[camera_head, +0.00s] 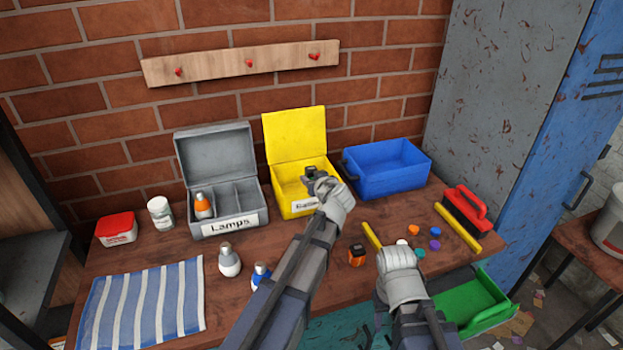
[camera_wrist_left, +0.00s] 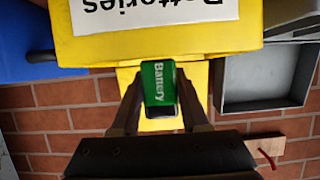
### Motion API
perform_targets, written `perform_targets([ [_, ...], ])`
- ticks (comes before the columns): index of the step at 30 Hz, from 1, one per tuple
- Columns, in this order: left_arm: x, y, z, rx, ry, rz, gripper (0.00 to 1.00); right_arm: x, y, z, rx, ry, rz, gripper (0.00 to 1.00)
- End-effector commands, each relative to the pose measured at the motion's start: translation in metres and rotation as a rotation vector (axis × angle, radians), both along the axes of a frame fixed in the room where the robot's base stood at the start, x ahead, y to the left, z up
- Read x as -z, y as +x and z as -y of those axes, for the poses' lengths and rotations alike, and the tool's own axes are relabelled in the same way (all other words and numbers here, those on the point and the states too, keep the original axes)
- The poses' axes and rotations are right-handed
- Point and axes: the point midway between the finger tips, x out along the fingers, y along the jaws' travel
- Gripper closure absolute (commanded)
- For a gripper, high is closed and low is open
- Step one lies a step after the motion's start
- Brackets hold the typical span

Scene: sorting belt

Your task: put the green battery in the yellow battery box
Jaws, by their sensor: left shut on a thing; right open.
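The yellow battery box (camera_head: 297,137) stands open at the back middle of the table, its lid raised against the wall and a white label on its front. My left gripper (camera_head: 318,178) is over the front part of this box. In the left wrist view, it is shut on the green battery (camera_wrist_left: 158,82), with the yellow box (camera_wrist_left: 240,32) around and behind it. In the head view the battery is hidden by my gripper. My right gripper (camera_head: 396,262) is over the right front of the table, open and empty; its fingertips are hard to make out.
An orange-and-black battery (camera_head: 357,255), several coloured caps (camera_head: 435,244), a red brush (camera_head: 466,208), a striped cloth (camera_head: 145,305) and a green tray (camera_head: 490,305) lie around.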

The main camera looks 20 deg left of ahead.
Motion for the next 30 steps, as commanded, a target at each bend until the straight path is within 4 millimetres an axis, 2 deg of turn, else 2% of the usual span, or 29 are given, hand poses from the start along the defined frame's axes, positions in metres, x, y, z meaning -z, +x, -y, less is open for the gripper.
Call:
perform_targets([
  [5,0.003,0.0,0.0,0.0,0.0,0.0,1.0,0.003,0.0,0.0,0.0,0.0,0.0,0.5],
  [6,0.003,0.0,0.0,0.0,0.0,0.0,0.54,0.003,0.0,0.0,0.0,0.0,0.0,0.5],
  [14,0.003,0.0,0.0,0.0,0.0,0.0,0.25,0.003,0.0,0.0,0.0,0.0,0.0,0.5],
  [22,0.001,0.0,0.0,0.0,0.0,0.0,0.25,0.001,0.0,0.0,0.0,0.0,0.0,0.5],
  [27,-0.016,0.0,0.0,0.0,0.0,0.0,0.25,-0.016,0.0,0.0,0.0,0.0,0.0,0.5],
  [30,-0.022,-0.021,0.012,0.002,-0.001,0.0,0.25,-0.022,0.0,0.0,0.0,0.0,0.0,0.5],
])
